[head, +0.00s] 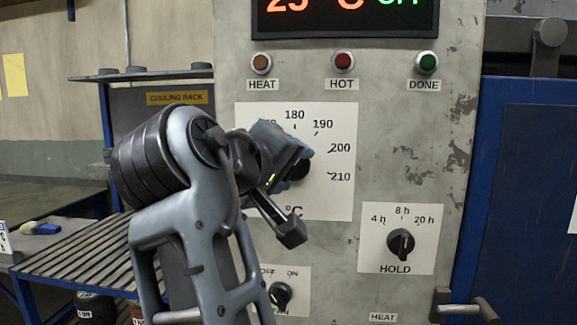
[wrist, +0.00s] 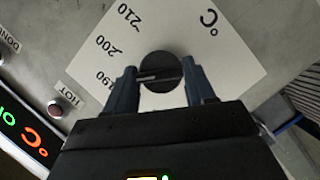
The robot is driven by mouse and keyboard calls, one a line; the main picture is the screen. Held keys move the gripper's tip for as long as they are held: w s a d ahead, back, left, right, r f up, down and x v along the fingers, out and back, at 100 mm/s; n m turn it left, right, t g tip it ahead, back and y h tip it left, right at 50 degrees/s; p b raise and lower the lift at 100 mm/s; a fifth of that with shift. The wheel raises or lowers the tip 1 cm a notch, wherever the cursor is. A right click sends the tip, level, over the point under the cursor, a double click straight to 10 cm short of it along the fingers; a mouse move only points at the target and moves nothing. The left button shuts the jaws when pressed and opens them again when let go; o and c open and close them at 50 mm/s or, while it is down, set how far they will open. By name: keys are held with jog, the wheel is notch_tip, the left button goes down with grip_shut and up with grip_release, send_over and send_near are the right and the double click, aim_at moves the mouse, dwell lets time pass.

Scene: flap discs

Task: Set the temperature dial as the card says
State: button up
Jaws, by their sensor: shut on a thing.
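The temperature dial (head: 302,171) is a black round knob on a white scale plate (head: 335,202); my gripper mostly covers it in the head view. In the wrist view the dial (wrist: 160,72) sits between the two fingers of my gripper (wrist: 161,74), which is shut on it. Its light pointer line faces left in that picture, roughly towards the 190 label; the exact setting is unclear. The labels 180, 190, 200 and 210 show in the head view. My gripper (head: 294,164) reaches the dial from the left. I cannot make out a readable instruction card.
A display (head: 345,18) above shows red digits and green text, cut off at the top. HEAT, HOT and DONE lamps (head: 344,61) sit below it. The HOLD knob (head: 400,243) is lower right, and an ON/OFF knob (head: 280,294) is below. A slatted rack (head: 75,246) stands left.

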jog(key=o, duration=1)
jog(key=shift+o, duration=0.2)
jog(key=shift+s, duration=0.1)
jog(key=b+v, duration=0.1)
jog(key=v, duration=0.6)
jog(key=shift+s+b, duration=0.3)
jog(key=shift+a+r, duration=0.1)
